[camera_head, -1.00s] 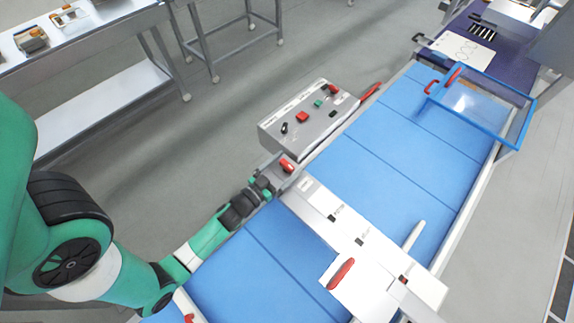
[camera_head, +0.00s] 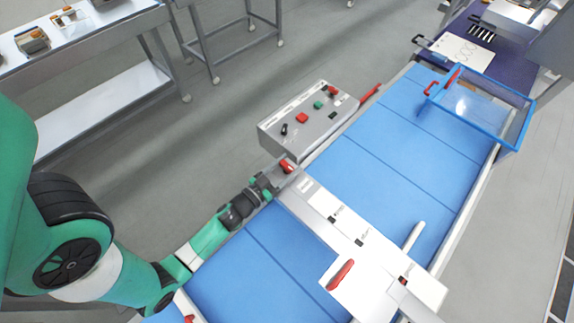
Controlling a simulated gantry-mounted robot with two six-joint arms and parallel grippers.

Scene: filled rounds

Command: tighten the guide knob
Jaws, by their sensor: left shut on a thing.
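The red guide knob (camera_head: 287,166) sits at the far left end of the white guide bar (camera_head: 345,238), which lies across the blue conveyor belt. My left gripper (camera_head: 276,177) reaches in from the lower left and is shut at the knob. The fingers are small here and partly hide the knob's base. My right gripper is not in view.
A grey control box (camera_head: 310,125) with red, green and black controls stands just behind the knob. A blue-framed clear guard (camera_head: 485,108) covers the belt's far end. The blue belt (camera_head: 385,165) is bare between guard and bar.

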